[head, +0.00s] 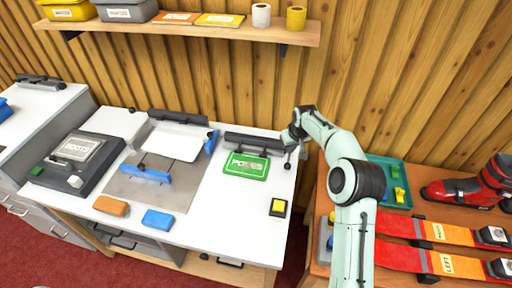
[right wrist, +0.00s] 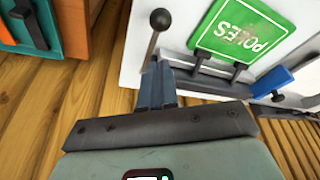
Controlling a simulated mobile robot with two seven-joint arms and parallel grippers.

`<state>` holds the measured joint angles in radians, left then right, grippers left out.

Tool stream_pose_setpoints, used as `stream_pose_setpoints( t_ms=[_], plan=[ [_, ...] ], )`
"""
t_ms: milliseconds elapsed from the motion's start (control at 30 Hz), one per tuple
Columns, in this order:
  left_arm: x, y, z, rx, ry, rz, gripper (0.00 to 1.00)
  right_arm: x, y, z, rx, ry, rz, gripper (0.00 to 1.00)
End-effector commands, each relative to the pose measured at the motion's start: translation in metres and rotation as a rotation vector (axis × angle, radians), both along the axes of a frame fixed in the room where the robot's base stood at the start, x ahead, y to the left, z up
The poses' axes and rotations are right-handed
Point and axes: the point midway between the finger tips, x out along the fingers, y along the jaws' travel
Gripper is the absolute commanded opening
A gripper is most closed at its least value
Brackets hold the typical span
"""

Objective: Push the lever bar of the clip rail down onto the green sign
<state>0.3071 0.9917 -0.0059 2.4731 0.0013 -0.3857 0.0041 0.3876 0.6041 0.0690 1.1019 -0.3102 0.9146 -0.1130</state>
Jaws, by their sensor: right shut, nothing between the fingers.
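The green sign (head: 246,167), lettered POLES, lies on the white bench top with its far edge at the dark clip rail (head: 252,143). In the right wrist view the sign (right wrist: 238,32) has two dark clip fingers (right wrist: 201,60) of the rail at its edge. A thin rod with a round knob (right wrist: 161,19) stands out at the rail's end; the knob also shows in the head view (head: 287,166). My right gripper (head: 289,143) is shut and empty at the rail's right end. Its fingers (right wrist: 157,70) are close by the rod; I cannot tell if they touch. My left gripper is out of view.
A grey plate with blue stops (head: 148,175) and a white sheet (head: 173,137) are left of the sign. A yellow-topped block (head: 278,207) lies in front. A wooden table with skis (head: 400,230) and a teal tray (head: 392,178) stands right, across a gap.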

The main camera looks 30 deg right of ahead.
Motion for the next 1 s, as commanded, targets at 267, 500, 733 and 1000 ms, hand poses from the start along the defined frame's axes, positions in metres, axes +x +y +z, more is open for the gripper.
stream_pose_setpoints(
  t_ms=[267, 500, 733, 1000],
  plan=[
    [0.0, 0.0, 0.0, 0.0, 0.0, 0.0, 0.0, 0.0, 0.0, 0.001, 0.0, 0.0, 0.0, 0.0],
    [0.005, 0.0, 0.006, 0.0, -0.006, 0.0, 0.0, 0.001, 0.0, 0.011, 0.0, -0.001, 0.0, 0.0],
    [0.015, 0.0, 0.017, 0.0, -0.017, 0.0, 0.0, 0.001, 0.0, 0.031, 0.0, -0.003, 0.0, 0.0],
    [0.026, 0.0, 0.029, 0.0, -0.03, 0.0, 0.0, 0.001, 0.0, 0.052, 0.0, -0.003, 0.0, 0.0]
  ],
)
